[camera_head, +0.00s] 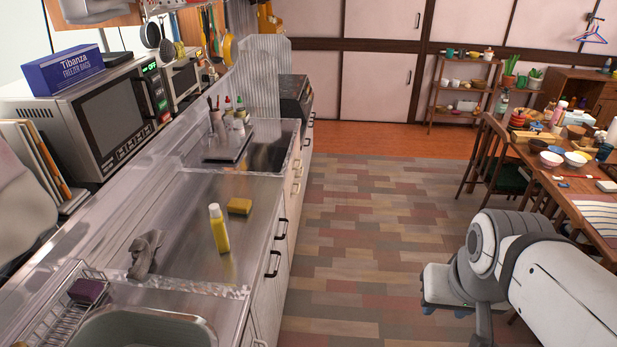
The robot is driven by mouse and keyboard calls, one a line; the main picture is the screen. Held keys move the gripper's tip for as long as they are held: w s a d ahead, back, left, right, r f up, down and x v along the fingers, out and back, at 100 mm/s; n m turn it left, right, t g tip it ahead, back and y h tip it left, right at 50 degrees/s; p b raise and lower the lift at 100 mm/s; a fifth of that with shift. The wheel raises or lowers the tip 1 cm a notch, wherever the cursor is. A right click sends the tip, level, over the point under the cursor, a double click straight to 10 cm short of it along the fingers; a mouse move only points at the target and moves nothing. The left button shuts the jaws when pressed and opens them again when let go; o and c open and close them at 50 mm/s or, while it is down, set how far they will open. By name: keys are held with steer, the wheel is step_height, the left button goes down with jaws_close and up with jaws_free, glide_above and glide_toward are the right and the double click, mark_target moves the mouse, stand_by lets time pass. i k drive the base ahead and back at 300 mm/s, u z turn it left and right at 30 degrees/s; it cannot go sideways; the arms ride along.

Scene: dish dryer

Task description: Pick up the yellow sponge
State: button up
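The yellow sponge (239,206) lies flat on the steel counter (190,215), near its front edge. A yellow bottle (219,230) with a white cap stands upright just in front of it, to the left. My arm reaches in from the lower right. My gripper (450,309) is at the lower right, over the floor and well apart from the counter and the sponge. Its fingers are partly hidden and I cannot tell their opening. Nothing shows held in it.
A grey cloth (145,254) lies left of the bottle. A sink (140,328) and wire rack (57,315) with a dark purple sponge (88,290) are nearer. A microwave (95,115) stands behind. A cluttered table (590,208) is at right. Open floor (365,235) lies between.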

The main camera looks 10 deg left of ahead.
mark_target(241, 207)
steer(key=z, duration=0.55)
steer(key=i, duration=2.5)
steer(key=u, duration=1.75)
steer(key=k, duration=0.15)
steer(key=u, duration=1.8)
steer(key=i, duration=1)
steer(key=u, duration=0.05)
